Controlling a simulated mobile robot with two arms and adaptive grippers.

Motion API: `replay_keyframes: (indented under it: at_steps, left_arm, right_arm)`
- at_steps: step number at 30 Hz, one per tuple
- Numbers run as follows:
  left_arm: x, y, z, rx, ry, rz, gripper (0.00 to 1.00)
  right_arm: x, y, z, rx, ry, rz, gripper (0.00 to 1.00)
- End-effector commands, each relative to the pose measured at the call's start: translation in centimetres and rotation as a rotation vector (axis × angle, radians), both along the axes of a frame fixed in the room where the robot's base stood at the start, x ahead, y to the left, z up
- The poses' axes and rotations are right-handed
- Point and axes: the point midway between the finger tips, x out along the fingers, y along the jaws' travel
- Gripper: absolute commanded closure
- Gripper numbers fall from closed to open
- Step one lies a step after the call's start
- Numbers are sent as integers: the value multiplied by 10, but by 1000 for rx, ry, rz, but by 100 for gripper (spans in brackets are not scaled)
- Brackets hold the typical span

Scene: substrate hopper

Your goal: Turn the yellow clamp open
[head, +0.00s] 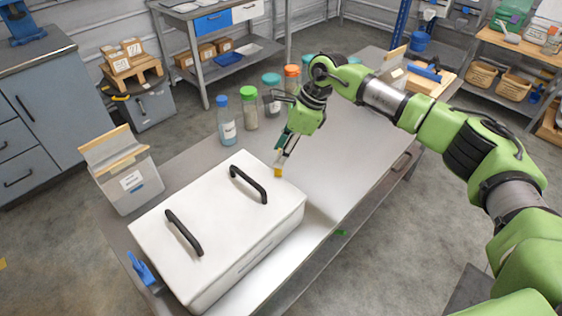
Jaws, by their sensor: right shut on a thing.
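A yellow clamp (278,170) shows as a small yellow piece at the back right edge of the white hopper box (212,205). My right gripper (282,156) reaches down from above and is shut on the clamp. The fingers hide part of it, so its turned angle is hard to tell. A blue clamp (142,270) sits at the box's front left side. The white box has two black handles (184,232) on its lid, and the lid lies flat on it. My left gripper is not in view.
Several bottles with coloured caps (250,108) stand behind the box on the grey table (338,150). The table to the right of the box is clear. Shelves and a cabinet stand around the room.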

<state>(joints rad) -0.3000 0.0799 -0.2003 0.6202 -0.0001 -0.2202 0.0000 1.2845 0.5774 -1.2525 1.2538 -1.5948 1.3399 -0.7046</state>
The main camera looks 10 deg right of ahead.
Motion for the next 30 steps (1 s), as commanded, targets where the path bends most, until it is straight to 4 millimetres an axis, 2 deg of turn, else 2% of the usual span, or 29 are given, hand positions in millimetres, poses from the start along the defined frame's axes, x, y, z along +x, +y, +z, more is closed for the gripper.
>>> replay_keyframes:
  at_steps: [1, 12, 21, 30]
  left_arm:
    - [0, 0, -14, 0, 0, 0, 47]
    - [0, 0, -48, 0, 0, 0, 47]
    - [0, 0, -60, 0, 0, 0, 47]
    - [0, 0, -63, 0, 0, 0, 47]
  right_arm:
    - [2, 1, -5, 2, -2, 44, 86]
    - [4, 1, -3, 1, -2, 395, 86]
    - [5, 1, 0, 0, -1, 644, 86]
    - [5, 1, 1, -1, -2, 801, 86]
